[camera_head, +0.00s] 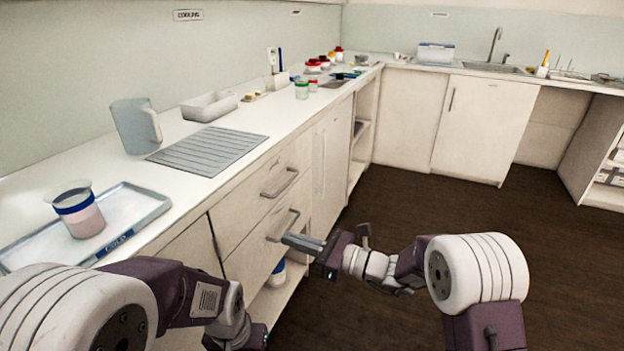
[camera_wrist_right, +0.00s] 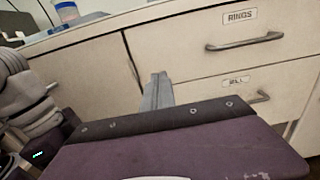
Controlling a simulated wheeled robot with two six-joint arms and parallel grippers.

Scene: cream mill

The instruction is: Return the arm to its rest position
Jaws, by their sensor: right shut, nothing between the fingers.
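My right gripper (camera_head: 303,243) is shut and empty, in front of the drawers at the middle of the head view. Its closed fingers also show in the right wrist view (camera_wrist_right: 157,92), pointing at the cabinet front. The fingertips appear close to the lower drawer handle (camera_head: 283,225); I cannot tell whether they touch it. My left arm (camera_head: 190,300) comes in from the lower left, bent beside the counter. The fingers of my left gripper are hidden at the bottom edge.
The upper drawer, labelled RINGS (camera_wrist_right: 240,15), and the drawer below look shut. On the counter stand a tray (camera_head: 150,197) with a cup (camera_head: 80,215), a grey pitcher (camera_head: 133,128) and a ribbed mat (camera_head: 208,152). An open shelf (camera_head: 280,303) lies below. Dark floor (camera_head: 420,200) is free.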

